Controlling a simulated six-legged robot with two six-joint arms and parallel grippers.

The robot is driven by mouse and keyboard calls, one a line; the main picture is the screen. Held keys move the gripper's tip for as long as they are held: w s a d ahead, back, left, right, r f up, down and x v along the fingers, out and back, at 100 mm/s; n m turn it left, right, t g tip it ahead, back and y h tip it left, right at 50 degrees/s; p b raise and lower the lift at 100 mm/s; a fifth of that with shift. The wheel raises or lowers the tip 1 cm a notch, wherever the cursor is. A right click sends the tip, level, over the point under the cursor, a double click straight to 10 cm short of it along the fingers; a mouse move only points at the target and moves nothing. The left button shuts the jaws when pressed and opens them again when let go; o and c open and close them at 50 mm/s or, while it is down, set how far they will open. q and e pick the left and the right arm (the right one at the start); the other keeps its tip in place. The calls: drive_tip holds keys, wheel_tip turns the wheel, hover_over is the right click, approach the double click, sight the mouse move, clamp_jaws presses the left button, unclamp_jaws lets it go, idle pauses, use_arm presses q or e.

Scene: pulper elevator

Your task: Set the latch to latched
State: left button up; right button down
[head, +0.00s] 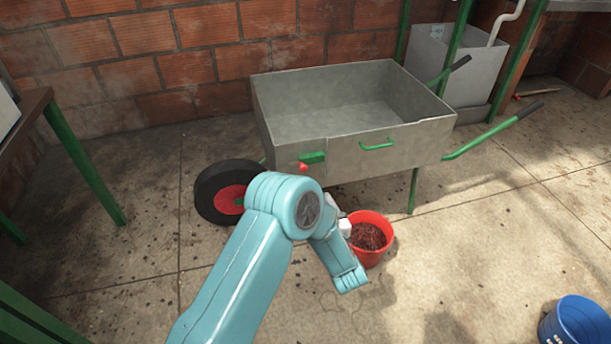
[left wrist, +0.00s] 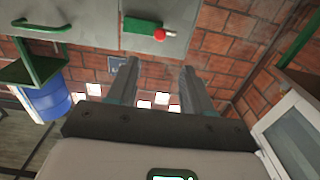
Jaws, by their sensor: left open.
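The latch is a green bar (head: 313,157) with a red knob (head: 303,167) on the front wall of a grey metal wheelbarrow (head: 430,140). In the left wrist view the green bar (left wrist: 143,27) and red knob (left wrist: 160,35) show at the top, beyond my left fingertips and apart from them. My left gripper (left wrist: 155,68) is open with nothing between its fingers. In the head view my left arm reaches up below the latch, and its fingers cannot be made out there. My right gripper is in neither view.
A green handle (head: 376,144) sits right of the latch. A red bucket of dark pulp (head: 371,258) stands on the floor beside my left arm. A black wheel with a red hub (head: 207,192) is left of the arm. A blue bucket (head: 578,322) stands at lower right.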

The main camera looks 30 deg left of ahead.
sight(304, 169)
use_arm(q)
drive_tip(key=b+x, duration=0.3)
drive_tip(key=x, duration=0.9)
drive_tip(key=shift+w+a+f, duration=0.15)
drive_tip(key=shift+w+a+b, duration=0.35)
drive_tip(key=shift+a, duration=0.05)
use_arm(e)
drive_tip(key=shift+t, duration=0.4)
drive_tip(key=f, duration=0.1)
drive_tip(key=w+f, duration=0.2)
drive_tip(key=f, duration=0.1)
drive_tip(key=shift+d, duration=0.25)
use_arm(q)
clamp_jaws()
